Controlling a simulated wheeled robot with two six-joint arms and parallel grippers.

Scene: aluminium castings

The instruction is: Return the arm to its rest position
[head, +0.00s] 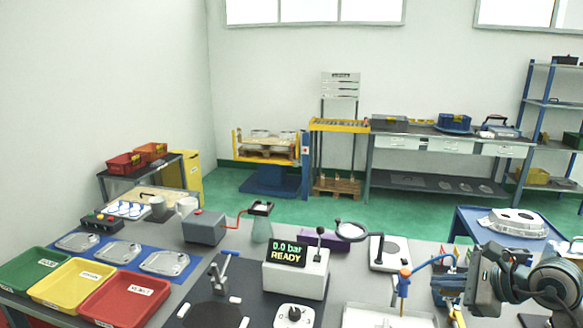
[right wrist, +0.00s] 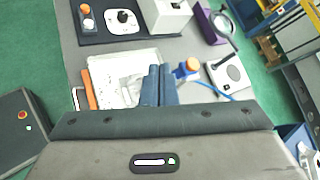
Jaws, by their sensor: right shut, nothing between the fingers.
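My right gripper (head: 446,288) is at the right of the head view, above the front right part of the grey bench. Its arm comes in from the right edge. In the right wrist view its two blue-grey fingers (right wrist: 158,86) are together with nothing between them. The fingers appear over the edge of a white tray (right wrist: 120,80), beside an orange-topped blue tool (right wrist: 188,68). I cannot tell the exact height of the gripper above the bench. My left gripper is in neither view.
The grey bench holds a pressure tester reading "0.0 bar READY" (head: 296,272), a magnifier lamp (head: 352,231) and green, yellow (head: 72,284) and red bins. Castings lie on a blue mat. A blue cart (head: 470,222) carrying a casting stands behind my right arm. Green floor is open beyond the bench.

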